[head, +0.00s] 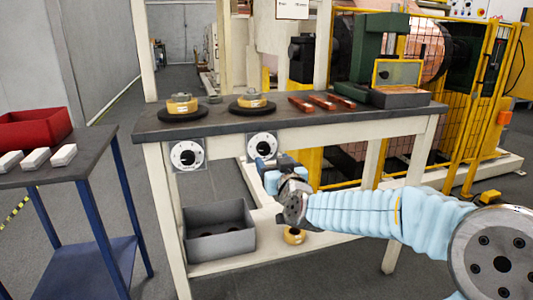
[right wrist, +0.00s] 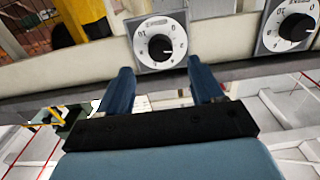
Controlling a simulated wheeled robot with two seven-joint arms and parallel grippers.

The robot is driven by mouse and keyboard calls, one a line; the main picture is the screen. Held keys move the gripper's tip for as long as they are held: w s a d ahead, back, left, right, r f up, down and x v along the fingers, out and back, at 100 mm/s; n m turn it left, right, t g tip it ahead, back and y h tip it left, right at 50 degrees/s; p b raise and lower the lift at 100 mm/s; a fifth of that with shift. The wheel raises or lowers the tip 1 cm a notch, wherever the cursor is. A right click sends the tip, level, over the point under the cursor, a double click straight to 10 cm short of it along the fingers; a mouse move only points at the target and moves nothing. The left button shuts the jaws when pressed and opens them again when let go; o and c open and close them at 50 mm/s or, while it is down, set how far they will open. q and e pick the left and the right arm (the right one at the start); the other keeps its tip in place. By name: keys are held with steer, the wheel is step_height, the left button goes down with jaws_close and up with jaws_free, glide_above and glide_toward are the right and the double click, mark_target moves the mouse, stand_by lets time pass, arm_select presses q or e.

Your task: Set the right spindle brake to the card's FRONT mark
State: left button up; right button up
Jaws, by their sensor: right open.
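The right spindle brake knob (head: 262,146) is a black knob on a white numbered dial plate on the bench's front rail. In the right wrist view, turned upside down, this dial (right wrist: 160,47) lies just beyond my fingertips. My right gripper (right wrist: 159,66) is open and empty, its two blue fingers apart on either side of the dial's lower part in that view. In the head view my right gripper (head: 264,172) is just below the dial and partly covers its lower edge. A white card (head: 292,7) hangs at the top; its text is too small to read. My left gripper is not in view.
The left brake dial (head: 187,155) is beside it, also in the right wrist view (right wrist: 295,25). Above, the bench (head: 220,118) carries two black spindle discs with yellow spools and copper bars (head: 320,102). A grey bin (head: 220,232) stands on the lower shelf.

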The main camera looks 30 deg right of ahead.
mark_target(265, 151)
steer(key=x, duration=0.6)
steer(key=shift+w, duration=0.25)
steer(key=c, duration=1.1)
